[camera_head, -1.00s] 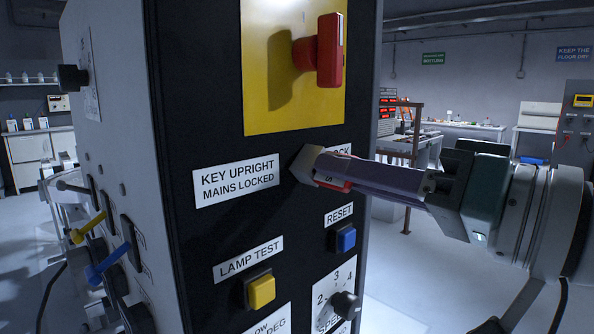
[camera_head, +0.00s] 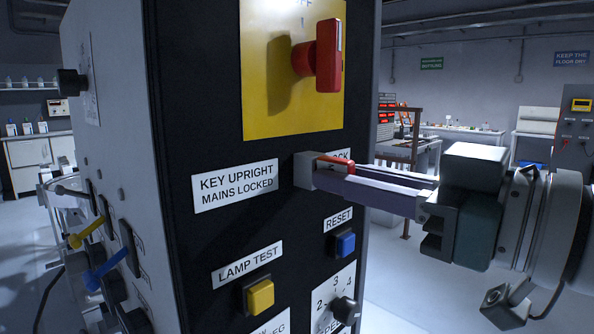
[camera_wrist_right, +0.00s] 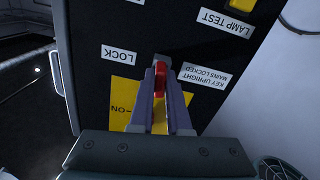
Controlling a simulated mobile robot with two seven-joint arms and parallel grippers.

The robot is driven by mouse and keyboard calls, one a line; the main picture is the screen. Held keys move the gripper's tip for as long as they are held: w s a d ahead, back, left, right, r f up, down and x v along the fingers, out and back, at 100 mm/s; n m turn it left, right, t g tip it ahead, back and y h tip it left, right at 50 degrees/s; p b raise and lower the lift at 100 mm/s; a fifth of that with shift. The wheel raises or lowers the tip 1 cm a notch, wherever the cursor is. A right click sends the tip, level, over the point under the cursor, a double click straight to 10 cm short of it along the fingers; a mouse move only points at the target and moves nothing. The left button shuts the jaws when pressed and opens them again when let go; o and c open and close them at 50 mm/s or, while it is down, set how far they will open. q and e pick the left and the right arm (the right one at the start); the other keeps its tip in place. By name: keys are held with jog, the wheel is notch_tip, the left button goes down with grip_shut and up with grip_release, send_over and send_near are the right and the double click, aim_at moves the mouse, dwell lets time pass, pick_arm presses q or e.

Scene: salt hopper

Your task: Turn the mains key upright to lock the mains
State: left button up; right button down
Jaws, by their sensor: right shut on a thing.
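The red mains key (camera_head: 337,160) is on the black panel (camera_head: 220,120), between the KEY UPRIGHT MAINS LOCKED label (camera_head: 235,186) and the partly covered LOCK label (camera_head: 340,155). My right gripper (camera_head: 322,173) comes in from the right and is shut on the key. In the right wrist view the key (camera_wrist_right: 160,80) is a narrow red piece between the two fingers (camera_wrist_right: 160,98). That view shows the panel upside down. The fingers hide much of the key, and I cannot tell its exact angle. My left gripper is not in view.
Above the key is a red rotary handle (camera_head: 328,55) on a yellow plate (camera_head: 270,100). Below are a blue RESET button (camera_head: 345,243), a yellow LAMP TEST button (camera_head: 260,295) and a black speed knob (camera_head: 345,308). Yellow (camera_head: 85,233) and blue (camera_head: 105,270) levers stick out on the left side.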

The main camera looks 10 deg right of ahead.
jog(key=c, duration=0.8)
grip_release()
